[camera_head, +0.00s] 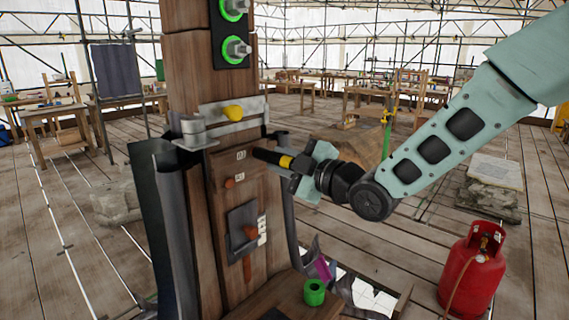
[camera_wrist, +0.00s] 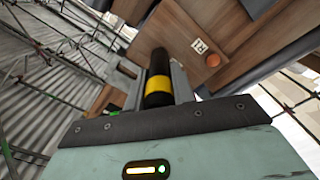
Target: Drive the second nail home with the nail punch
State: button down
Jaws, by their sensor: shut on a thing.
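My gripper (camera_head: 302,166) is shut on the nail punch (camera_head: 268,156), a black rod with a yellow band. The punch points left at the wooden post (camera_head: 208,235), its tip close to the upper small white label (camera_head: 241,155). I cannot tell whether the tip touches anything. An orange-brown nail head (camera_head: 229,183) shows on the post beside the lower label (camera_head: 240,177). In the wrist view the punch (camera_wrist: 158,75) stands between the fingers, with one nail head (camera_wrist: 212,60) and label (camera_wrist: 199,46) to its right. No other nail shows; the punch may hide one.
A dark holder (camera_head: 242,228) with an orange-handled tool is below. A red gas cylinder (camera_head: 472,268) stands on the plank floor at right.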

jog(key=shift+r, duration=0.1)
jog(key=b+v, duration=0.2)
jog(key=v, duration=0.5)
dwell(0.6)
